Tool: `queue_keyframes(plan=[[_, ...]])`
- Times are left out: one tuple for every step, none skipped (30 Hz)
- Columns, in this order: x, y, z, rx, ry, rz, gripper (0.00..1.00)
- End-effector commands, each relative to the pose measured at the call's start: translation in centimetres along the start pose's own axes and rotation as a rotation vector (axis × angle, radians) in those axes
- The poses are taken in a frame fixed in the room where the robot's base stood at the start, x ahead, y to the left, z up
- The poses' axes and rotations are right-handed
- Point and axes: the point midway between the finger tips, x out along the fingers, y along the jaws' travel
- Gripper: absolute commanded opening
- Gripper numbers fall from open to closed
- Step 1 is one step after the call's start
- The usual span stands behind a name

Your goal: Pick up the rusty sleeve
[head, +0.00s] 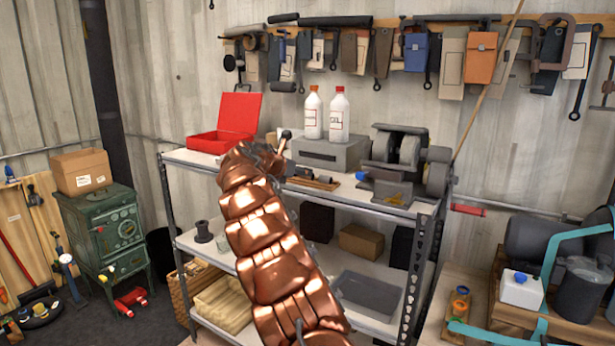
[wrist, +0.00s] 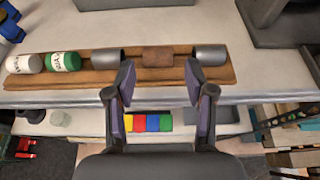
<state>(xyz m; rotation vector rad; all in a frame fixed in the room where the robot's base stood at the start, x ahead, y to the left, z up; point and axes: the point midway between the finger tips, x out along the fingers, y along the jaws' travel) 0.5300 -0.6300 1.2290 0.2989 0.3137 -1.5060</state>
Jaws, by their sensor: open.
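The rusty sleeve (wrist: 158,56), a short brown cylinder, lies on a wooden board (wrist: 85,77) in the wrist view. A grey metal sleeve (wrist: 106,56) lies to its left and another grey sleeve (wrist: 211,54) to its right, each with a small gap. My gripper (wrist: 159,78) is open and empty. Its left fingertip overlaps the left grey sleeve's edge in the picture, and its right fingertip overlaps the right one's edge. The rusty sleeve shows between the tips; I cannot tell contact. In the head view, part of the board (head: 313,183) shows, while my arm hides the rusty sleeve.
A white cylinder (wrist: 24,64) and a green-and-white one (wrist: 62,61) lie at the board's left. On the shelf top (head: 400,209) stand a red open box (head: 224,136), a grey box (head: 318,156) with two bottles, and a bench grinder (head: 396,160). The board lies near the shelf's front edge.

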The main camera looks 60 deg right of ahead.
Motion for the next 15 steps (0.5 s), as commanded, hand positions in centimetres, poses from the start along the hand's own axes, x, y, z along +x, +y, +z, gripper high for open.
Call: queue_keyframes(plan=[[0.1, 0.0, 0.1, 0.000, 0.000, 0.000, 0.54], [0.3, 0.0, 0.1, 0.000, -0.001, 0.000, 0.54], [0.5, 0.0, 0.1, 0.001, -0.001, 0.000, 0.54], [0.7, 0.0, 0.1, 0.001, -0.001, -0.001, 0.54], [0.9, 0.0, 0.1, 0.002, 0.000, -0.002, 0.54], [1.3, 0.0, 0.0, 0.002, 0.001, -0.002, 0.54], [1.6, 0.0, -0.1, 0.002, 0.002, -0.003, 0.54], [2.0, 0.0, -0.2, 0.001, 0.003, -0.003, 0.54], [2.3, 0.1, -0.3, 0.001, 0.004, -0.004, 0.54], [2.5, 0.1, -0.4, 0.000, 0.003, -0.003, 0.54], [2.7, 0.2, -0.4, 0.001, 0.003, -0.002, 0.54], [3.0, 0.2, -0.3, 0.002, 0.001, -0.002, 0.54], [3.2, 0.2, -0.3, 0.002, 0.001, -0.001, 0.54], [3.4, 0.3, -0.3, 0.002, 0.001, -0.001, 0.54], [3.8, 0.3, -0.4, 0.001, 0.001, -0.002, 0.54]])
